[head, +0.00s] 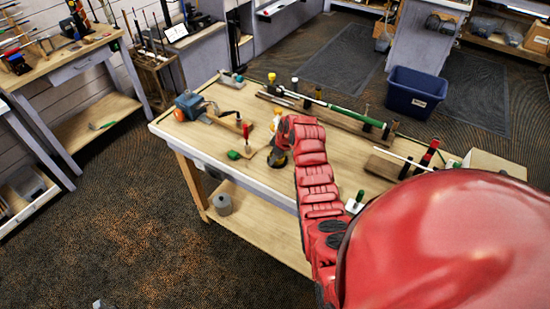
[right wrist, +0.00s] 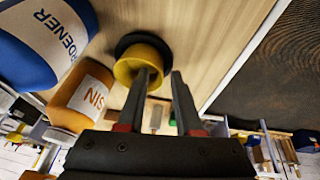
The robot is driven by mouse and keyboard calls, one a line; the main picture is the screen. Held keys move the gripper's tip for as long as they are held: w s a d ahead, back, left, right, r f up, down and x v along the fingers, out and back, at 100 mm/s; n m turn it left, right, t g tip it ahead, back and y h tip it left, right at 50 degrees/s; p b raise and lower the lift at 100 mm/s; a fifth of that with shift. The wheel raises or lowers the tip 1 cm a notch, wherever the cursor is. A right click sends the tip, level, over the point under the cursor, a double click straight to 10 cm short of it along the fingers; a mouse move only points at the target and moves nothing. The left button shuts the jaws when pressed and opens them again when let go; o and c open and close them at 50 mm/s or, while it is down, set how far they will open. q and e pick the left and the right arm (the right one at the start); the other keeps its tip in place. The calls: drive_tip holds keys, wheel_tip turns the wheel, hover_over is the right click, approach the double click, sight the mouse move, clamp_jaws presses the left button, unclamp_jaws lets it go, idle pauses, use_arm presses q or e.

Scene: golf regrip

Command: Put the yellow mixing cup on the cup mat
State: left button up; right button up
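In the right wrist view the yellow mixing cup (right wrist: 128,66) stands at a round black disc that looks like the cup mat (right wrist: 158,43); its dark rim shows around the cup. My right gripper (right wrist: 164,72) is open, its two fingers apart. One fingertip overlaps the cup's opening and the other is beside the cup; contact is unclear. In the head view my right gripper (head: 277,157) is low over the workbench, and my red arm hides much of the area around the cup. My left gripper is not in view.
In the right wrist view a blue bottle (right wrist: 45,40) and an orange bottle (right wrist: 82,98) stand close beside the cup. The bench (head: 235,95) also holds a vise (head: 190,106) and a green-shafted club (head: 338,110). A blue bin (head: 415,92) is on the floor behind.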

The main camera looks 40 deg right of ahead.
drive_tip(key=shift+s+d+r, duration=0.1)
drive_tip(key=shift+s+r, duration=0.05)
drive_tip(key=shift+r, duration=0.1)
drive_tip(key=v, duration=1.1)
drive_tip(key=shift+r+b, duration=0.2)
drive_tip(key=shift+b, duration=0.2)
drive_tip(key=shift+f, duration=0.1)
